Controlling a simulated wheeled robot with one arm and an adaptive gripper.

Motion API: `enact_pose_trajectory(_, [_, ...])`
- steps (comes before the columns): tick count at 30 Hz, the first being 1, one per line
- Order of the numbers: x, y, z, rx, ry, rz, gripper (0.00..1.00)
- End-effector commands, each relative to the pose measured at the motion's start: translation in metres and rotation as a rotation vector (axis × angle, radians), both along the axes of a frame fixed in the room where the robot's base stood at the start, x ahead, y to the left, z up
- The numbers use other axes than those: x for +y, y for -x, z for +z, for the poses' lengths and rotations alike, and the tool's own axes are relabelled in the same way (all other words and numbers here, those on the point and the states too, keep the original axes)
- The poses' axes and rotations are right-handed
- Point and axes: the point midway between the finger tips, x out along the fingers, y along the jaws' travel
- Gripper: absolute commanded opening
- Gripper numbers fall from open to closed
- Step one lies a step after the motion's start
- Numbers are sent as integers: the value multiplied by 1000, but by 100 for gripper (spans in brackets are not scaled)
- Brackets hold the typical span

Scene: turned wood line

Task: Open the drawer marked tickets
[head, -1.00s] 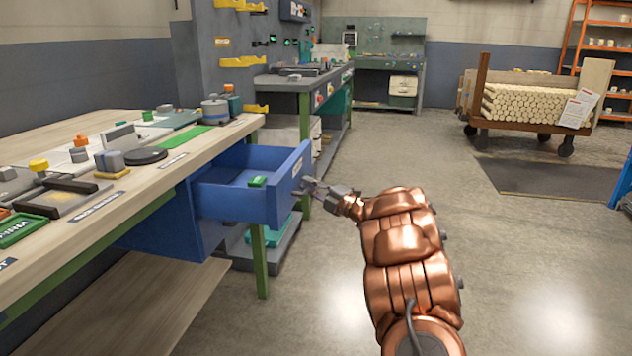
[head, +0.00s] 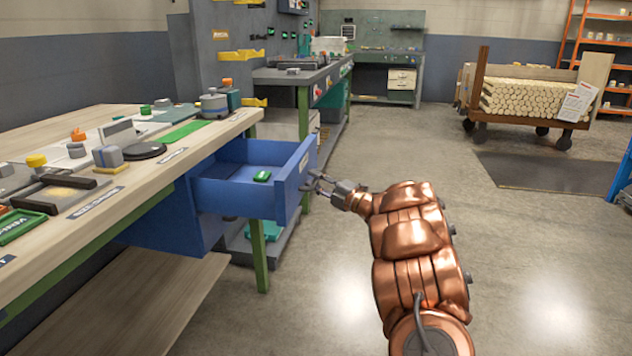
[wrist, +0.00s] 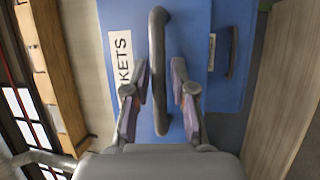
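The blue drawer (head: 292,182) under the workbench stands pulled well out, with a small green object (head: 262,175) inside. In the wrist view, a white label (wrist: 121,62) on its blue front shows the letters "KETS"; the rest is cut off or hidden. The grey bar handle (wrist: 158,45) runs between the two fingers of my gripper (wrist: 158,95). The fingers are spread, with a gap to the handle on both sides. In the head view my gripper (head: 318,184) is just to the right of the drawer front.
The workbench (head: 150,178) carries several parts and fixtures, with a green leg (head: 259,255) below. In the wrist view another blue front with a smaller handle (wrist: 232,52) lies to the right. The floor (head: 520,250) right of my arm is clear; a log cart (head: 530,100) stands farther back.

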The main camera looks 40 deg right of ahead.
Motion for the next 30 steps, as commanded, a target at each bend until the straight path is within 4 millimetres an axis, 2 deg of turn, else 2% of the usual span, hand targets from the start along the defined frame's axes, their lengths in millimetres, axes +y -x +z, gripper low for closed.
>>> enact_pose_trajectory(5, [-3,5,0,0,0,-3,25])
enact_pose_trajectory(8, [-7,15,-2,0,0,-5,25])
enact_pose_trajectory(21, [-29,90,-18,2,-1,-4,25])
enact_pose_trajectory(30, [-34,112,-21,-1,0,0,25])
